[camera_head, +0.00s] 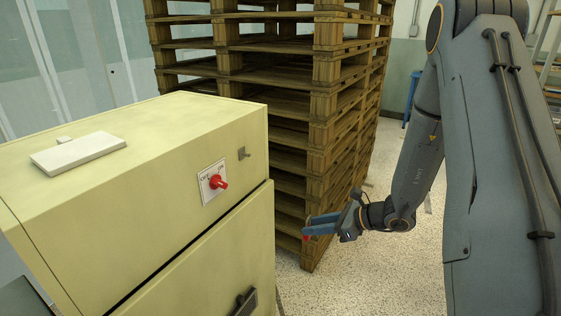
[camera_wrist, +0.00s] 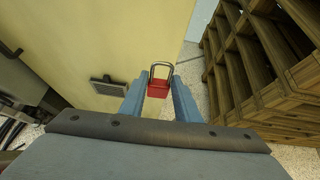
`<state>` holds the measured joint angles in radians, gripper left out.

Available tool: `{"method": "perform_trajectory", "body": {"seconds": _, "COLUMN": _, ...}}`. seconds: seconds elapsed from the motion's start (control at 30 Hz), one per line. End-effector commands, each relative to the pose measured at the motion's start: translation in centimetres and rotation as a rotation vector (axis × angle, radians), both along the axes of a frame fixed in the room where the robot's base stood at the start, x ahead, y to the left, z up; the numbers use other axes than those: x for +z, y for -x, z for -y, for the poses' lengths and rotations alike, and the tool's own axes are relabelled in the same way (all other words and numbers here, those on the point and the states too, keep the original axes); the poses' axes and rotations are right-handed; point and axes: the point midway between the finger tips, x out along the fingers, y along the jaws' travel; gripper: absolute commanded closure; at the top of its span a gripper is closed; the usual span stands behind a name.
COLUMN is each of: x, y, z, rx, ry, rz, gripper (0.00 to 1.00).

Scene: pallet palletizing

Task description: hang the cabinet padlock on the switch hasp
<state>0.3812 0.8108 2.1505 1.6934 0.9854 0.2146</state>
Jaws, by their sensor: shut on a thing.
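My gripper (camera_head: 322,223) is shut on a red padlock (camera_head: 306,237), of which only a small part shows past the blue fingers in the head view. In the wrist view the padlock (camera_wrist: 158,89) sits between the two fingertips, with its grey metal shackle pointing away from the gripper. The cream cabinet (camera_head: 150,215) stands to the left of my gripper. On its front is a white switch plate with a red rotary switch (camera_head: 219,183). A small metal hasp (camera_head: 243,153) sits to the right of and above the switch. The padlock is apart from the hasp, lower and to the right.
A tall stack of wooden pallets (camera_head: 325,70) stands behind and beside the gripper. A flat white box (camera_head: 78,153) lies on the cabinet top. A dark handle (camera_head: 245,302) is low on the cabinet front. Speckled floor (camera_head: 370,285) is open below the arm.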

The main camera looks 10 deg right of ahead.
Motion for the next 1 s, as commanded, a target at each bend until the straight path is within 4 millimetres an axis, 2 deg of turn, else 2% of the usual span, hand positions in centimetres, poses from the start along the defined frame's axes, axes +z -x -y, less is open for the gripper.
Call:
{"method": "perform_trajectory", "body": {"seconds": 0.1, "x": 3.5, "y": -1.1, "z": -1.3, "rx": 0.007, "ry": 0.006, "rz": 0.006, "gripper": 0.92}}
{"method": "perform_trajectory", "body": {"seconds": 0.27, "x": 8.4, "y": -1.5, "z": -3.6, "rx": 0.01, "ry": 0.009, "rz": 0.0, "gripper": 0.92}}
{"method": "perform_trajectory", "body": {"seconds": 0.6, "x": 17.6, "y": -0.1, "z": -7.7, "rx": -0.013, "ry": 0.009, "rz": 0.002, "gripper": 0.92}}
{"method": "perform_trajectory", "body": {"seconds": 0.8, "x": 21.1, "y": 1.5, "z": -9.5, "rx": -0.031, "ry": 0.004, "rz": 0.006, "gripper": 0.92}}
{"method": "perform_trajectory", "body": {"seconds": 1.0, "x": 22.6, "y": 2.3, "z": -10.2, "rx": -0.042, "ry": 0.0, "rz": 0.005, "gripper": 0.92}}
